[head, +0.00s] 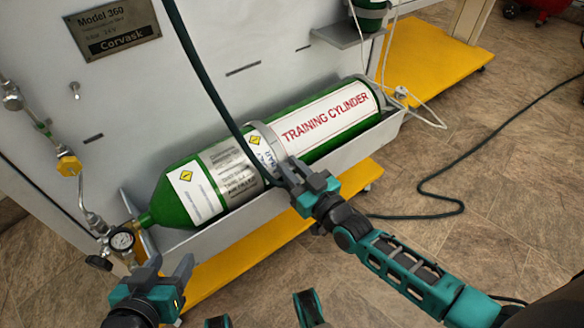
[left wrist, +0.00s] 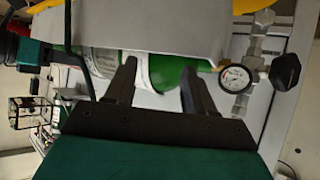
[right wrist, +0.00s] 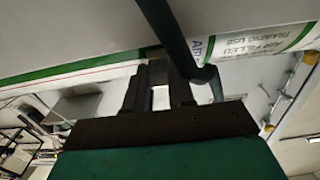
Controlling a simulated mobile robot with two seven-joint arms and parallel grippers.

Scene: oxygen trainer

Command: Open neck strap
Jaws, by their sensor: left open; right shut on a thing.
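The green training cylinder (head: 330,122) lies on its side in a grey trough on the panel. A grey strap (head: 262,135) runs around its middle. My right gripper (head: 288,174) is at the strap's lower front end and is shut on it; the fingers hide the exact grip. In the right wrist view the right gripper's fingers (right wrist: 160,85) are close together with a pale piece between them. My left gripper (head: 168,268) is open and empty, below the cylinder's neck and near the gauge (head: 122,241). In the left wrist view its fingers (left wrist: 158,78) are apart, with the green cylinder beyond.
A dark hose (head: 205,80) hangs across the cylinder beside the strap, and more hose (head: 440,190) lies on the floor. Brass and steel fittings (head: 68,165) line the panel's left side. A yellow base (head: 230,262) projects below the trough (head: 375,138). The tiled floor at right is mostly clear.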

